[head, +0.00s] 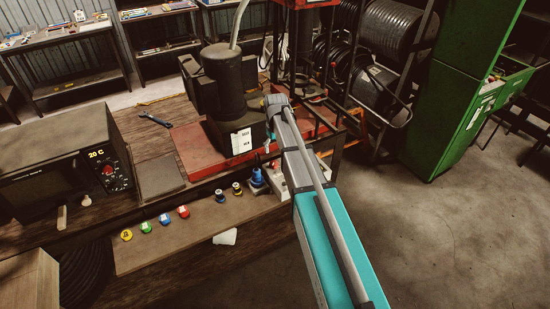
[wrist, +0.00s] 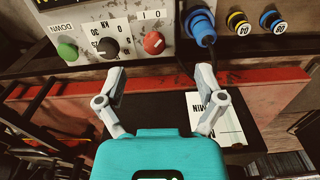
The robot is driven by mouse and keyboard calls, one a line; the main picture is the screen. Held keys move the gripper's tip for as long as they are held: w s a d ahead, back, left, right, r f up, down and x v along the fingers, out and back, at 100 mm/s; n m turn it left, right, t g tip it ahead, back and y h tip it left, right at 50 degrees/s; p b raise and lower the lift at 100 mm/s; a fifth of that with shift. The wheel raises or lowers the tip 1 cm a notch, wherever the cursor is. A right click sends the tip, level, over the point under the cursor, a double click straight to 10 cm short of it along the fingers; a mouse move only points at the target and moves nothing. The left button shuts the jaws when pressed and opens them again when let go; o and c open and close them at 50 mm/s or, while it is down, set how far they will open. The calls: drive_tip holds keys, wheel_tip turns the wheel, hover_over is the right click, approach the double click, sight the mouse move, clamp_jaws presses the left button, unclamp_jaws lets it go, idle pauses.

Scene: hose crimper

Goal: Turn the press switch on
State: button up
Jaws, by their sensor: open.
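The press control panel (wrist: 110,22) shows upside down at the top of the wrist view. It carries a green button (wrist: 67,51) marked DOWN, a black knob (wrist: 107,47) with marks around it, and a red knob (wrist: 154,42) under the marks I and 0. I cannot tell for sure which mark the red knob points to. My gripper (wrist: 160,72) is open and empty, its two fingers apart just below the red knob and not visibly touching it. In the head view the panel box (head: 279,184) is partly hidden by my arm.
A blue fitting (wrist: 201,24) with a black cable stands right beside the panel, near the right finger. Several coloured dies sit along the wooden bench front (head: 170,240). The black press body (head: 225,85) stands on a red base (head: 195,150). An oven-like unit (head: 60,170) is at left.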

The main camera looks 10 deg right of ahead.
drive_tip(key=r, duration=0.1)
hover_over(274, 163)
drive_tip(key=shift+w+r+n+p, duration=0.1)
drive_tip(key=shift+w+n+p, duration=0.1)
drive_tip(key=shift+n+p, duration=0.15)
drive_tip(key=shift+f, duration=0.2)
wheel_tip(274, 163, down, 13)
drive_tip(key=b, duration=1.3)
drive_tip(key=shift+f+b, duration=0.2)
drive_tip(key=shift+b, duration=0.2)
